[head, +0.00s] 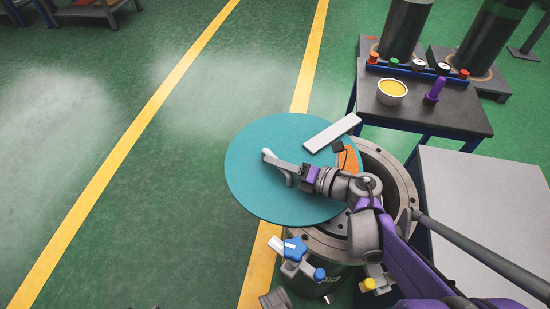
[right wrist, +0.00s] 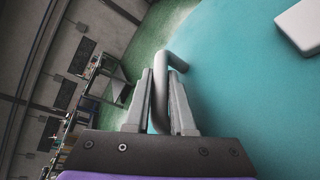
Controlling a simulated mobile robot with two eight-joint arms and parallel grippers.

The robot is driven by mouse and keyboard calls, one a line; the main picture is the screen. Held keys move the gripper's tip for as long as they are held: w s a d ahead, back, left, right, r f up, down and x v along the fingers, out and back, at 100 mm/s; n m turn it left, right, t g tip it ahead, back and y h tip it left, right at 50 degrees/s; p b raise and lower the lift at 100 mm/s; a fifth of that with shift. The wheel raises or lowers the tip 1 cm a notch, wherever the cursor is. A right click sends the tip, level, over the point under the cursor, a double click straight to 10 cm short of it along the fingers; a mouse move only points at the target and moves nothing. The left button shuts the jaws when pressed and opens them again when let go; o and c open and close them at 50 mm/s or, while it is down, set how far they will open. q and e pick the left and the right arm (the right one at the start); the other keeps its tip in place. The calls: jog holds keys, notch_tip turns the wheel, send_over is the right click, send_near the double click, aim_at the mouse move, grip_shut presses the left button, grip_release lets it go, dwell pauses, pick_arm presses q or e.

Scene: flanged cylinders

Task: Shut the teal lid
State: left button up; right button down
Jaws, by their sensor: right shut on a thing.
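The teal lid (head: 262,190) is a flat disc lying off to the left of a grey flanged cylinder (head: 402,190). It covers the left part of the flange, and the right part of the rim shows. An orange piece (head: 347,158) sits at the lid's right edge. My right gripper (head: 285,170) is over the lid, shut on a grey bent handle (right wrist: 158,95) near the lid's edge. The lid's teal face (right wrist: 230,110) fills the right of the right wrist view. My arm hides part of the cylinder. My left gripper is not in view.
A pale bar (head: 332,133) lies across the lid's upper right. A blue knob (head: 295,248) and a yellow knob (head: 369,284) sit at the cylinder's front. A dark table (head: 440,112) holds a yellow-filled cup (head: 391,91) and a purple object (head: 434,92).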

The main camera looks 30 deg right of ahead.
jog(key=c, duration=0.8)
grip_release()
jog(key=shift+o, duration=0.2)
jog(key=p+v, duration=0.1)
jog(key=v, duration=0.8)
jog(key=shift+d+r+p, duration=0.15)
jog(key=shift+p, duration=0.25)
jog(key=shift+v, duration=0.8)
